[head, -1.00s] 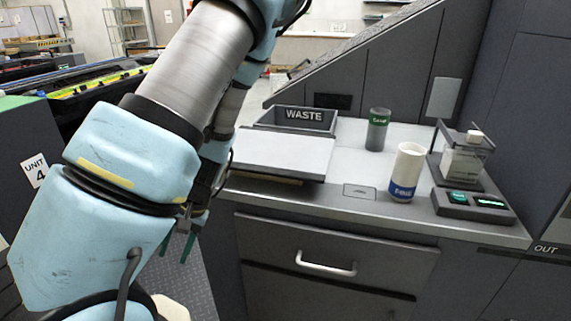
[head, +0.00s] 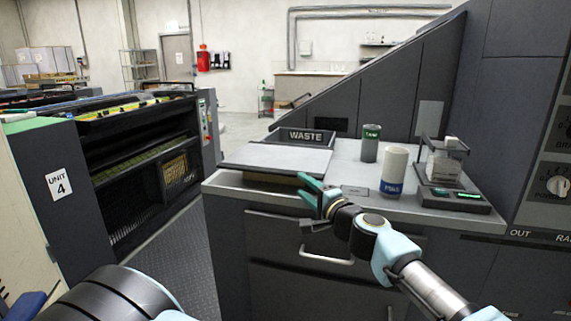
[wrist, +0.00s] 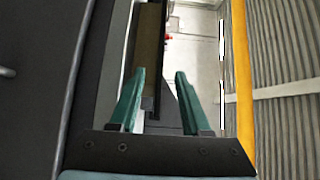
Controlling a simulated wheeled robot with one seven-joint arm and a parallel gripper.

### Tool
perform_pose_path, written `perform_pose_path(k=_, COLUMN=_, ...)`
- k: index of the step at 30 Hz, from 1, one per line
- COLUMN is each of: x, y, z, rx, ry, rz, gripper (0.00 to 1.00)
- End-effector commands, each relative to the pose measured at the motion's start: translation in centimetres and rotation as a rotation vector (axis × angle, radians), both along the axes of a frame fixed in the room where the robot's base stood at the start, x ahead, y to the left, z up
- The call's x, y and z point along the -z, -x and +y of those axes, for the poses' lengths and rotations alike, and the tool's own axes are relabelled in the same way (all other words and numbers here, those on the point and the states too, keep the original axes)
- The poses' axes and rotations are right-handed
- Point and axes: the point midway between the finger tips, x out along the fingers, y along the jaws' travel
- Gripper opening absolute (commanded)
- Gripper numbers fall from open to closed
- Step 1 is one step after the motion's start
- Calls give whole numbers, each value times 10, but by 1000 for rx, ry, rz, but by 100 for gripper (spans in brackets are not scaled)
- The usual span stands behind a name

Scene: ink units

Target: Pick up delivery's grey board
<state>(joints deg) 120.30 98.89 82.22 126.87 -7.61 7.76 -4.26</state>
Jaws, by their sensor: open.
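A flat grey board (head: 275,159) lies at the left end of the counter top, in front of the WASTE bin. Brown shows below its front edge. My gripper (head: 306,188) reaches in from the right in the head view, near the board's front right corner. Its green fingers are apart and appear empty. In the wrist view my gripper (wrist: 160,74) shows both fingers with a gap between them. A brown strip (wrist: 150,40) shows beyond the left finger; I cannot tell if it belongs to the board.
On the counter (head: 355,175) stand a dark green-labelled canister (head: 370,143), a white blue-banded cup (head: 393,172) and a scale-like device (head: 445,178). The WASTE bin (head: 303,137) sits behind the board. A drawer handle (head: 327,256) is below. Floor is open at left.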

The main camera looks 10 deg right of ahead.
Motion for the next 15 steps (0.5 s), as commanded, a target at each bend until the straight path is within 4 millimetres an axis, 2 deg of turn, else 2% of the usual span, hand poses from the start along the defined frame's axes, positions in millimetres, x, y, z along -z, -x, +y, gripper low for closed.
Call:
perform_pose_path(k=2, x=-3, y=-5, z=-2, rx=8, ry=-3, rz=-7, gripper=48)
perform_pose_path(k=9, x=-4, y=-40, z=8, rx=5, ry=-2, rz=-6, gripper=48)
perform_pose_path(k=15, x=-3, y=-54, z=12, rx=6, ry=-2, rz=-5, gripper=48)
